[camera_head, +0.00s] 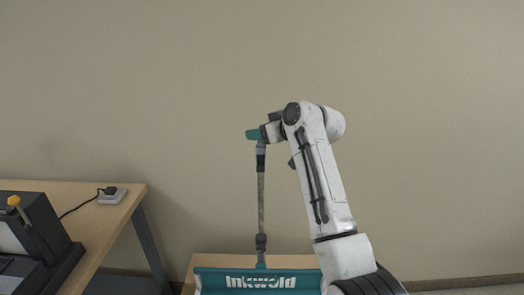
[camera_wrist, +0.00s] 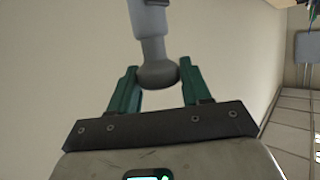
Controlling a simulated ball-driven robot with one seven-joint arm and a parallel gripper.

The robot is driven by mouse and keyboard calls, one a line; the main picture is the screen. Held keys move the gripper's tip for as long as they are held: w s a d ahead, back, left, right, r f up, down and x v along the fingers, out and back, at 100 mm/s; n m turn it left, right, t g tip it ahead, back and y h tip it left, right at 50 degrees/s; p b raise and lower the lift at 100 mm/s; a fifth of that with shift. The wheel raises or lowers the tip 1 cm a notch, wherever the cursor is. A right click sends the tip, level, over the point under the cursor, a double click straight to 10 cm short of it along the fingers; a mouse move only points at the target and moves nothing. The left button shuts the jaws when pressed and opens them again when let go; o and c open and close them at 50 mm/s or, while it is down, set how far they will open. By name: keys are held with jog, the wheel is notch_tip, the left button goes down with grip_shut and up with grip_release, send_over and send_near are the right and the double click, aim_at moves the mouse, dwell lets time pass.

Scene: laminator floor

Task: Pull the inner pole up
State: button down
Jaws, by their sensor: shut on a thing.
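The pole (camera_head: 261,200) stands upright above a teal panel lettered "Inkwold" (camera_head: 215,281). It has a thin grey shaft, a dark collar low down and a dark grey upper part. My gripper (camera_head: 254,134) is at the pole's top end, reaching in from the right with its teal fingers. In the wrist view my gripper (camera_wrist: 158,75) has its two teal fingers on either side of the rounded grey end of the pole (camera_wrist: 152,45), shut on it. Where the inner pole meets an outer one is too small to tell.
A light brown surface (camera_head: 200,261) lies behind the panel. A plain wall fills the background. The space above the gripper is clear.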

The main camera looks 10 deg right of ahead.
jog(key=shift+r+p, duration=0.4)
jog(key=shift+r, duration=1.3)
jog(key=c, duration=0.6)
grip_release()
jog(key=shift+f, duration=0.1)
jog(key=shift+s+d, duration=0.15)
jog(key=shift+s, duration=0.05)
jog(key=b+v, duration=0.2)
jog(key=v, duration=0.8)
jog(key=shift+s+r, duration=0.15)
jog(key=shift+r, duration=0.05)
